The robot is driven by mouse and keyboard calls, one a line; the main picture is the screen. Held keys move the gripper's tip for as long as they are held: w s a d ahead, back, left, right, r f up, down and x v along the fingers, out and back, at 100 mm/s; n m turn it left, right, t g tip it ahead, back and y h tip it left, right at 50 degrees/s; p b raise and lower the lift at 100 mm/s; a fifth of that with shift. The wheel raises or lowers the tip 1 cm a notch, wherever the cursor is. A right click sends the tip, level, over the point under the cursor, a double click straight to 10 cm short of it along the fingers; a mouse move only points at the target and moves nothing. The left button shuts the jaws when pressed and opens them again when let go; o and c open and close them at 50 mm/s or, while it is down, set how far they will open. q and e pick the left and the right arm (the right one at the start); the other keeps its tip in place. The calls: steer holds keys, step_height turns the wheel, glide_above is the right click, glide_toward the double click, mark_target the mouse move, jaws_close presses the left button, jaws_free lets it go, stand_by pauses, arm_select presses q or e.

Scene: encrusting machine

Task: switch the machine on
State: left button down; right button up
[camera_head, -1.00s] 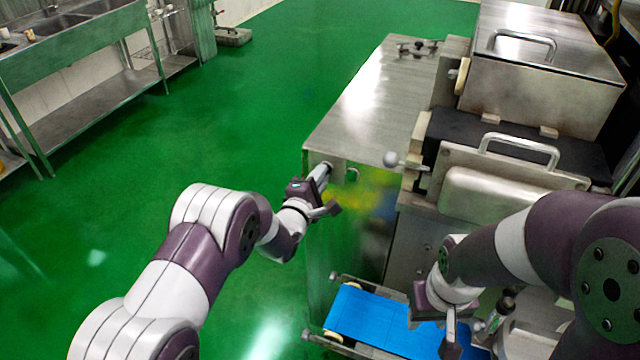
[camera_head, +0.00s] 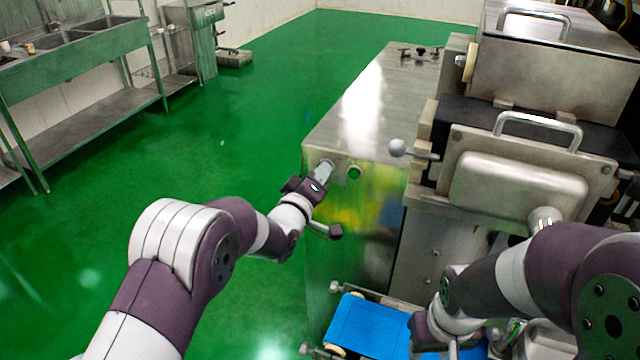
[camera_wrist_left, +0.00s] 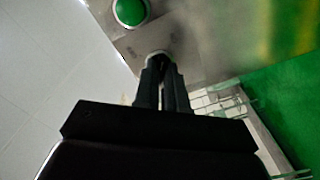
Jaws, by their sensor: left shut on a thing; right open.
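The machine (camera_head: 330,205) is a steel cabinet with a control panel on its near face. A green button (camera_head: 355,172) sits on that panel; it also shows at the top of the left wrist view (camera_wrist_left: 130,10). My left gripper (camera_head: 324,170) is at the panel, left of the green button. In the left wrist view its dark fingers (camera_wrist_left: 162,72) are shut on a small round knob (camera_wrist_left: 157,54), mostly hidden by them. Which way the knob points cannot be told. My right gripper (camera_head: 440,345) is low over the blue belt, open, its tips partly cut off.
A blue conveyor belt (camera_head: 365,326) lies low at the machine's front. A ball-ended lever (camera_head: 398,147) and a handled steel cover (camera_head: 520,180) stand to the right. A steel sink bench (camera_head: 75,60) is at far left. Green floor between is clear.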

arm_select(q)
steer(key=m+b, duration=0.2)
steer(key=shift+r+m, duration=0.2)
steer(key=shift+m, duration=0.2)
steer(key=shift+r, duration=0.15)
steer(key=c, duration=1.2)
jaws_free()
steer(key=shift+w, duration=0.1)
steer(key=shift+f, duration=0.2)
steer(key=b+v, duration=0.1)
steer(key=v, duration=1.1)
steer(key=shift+s+b, duration=0.35)
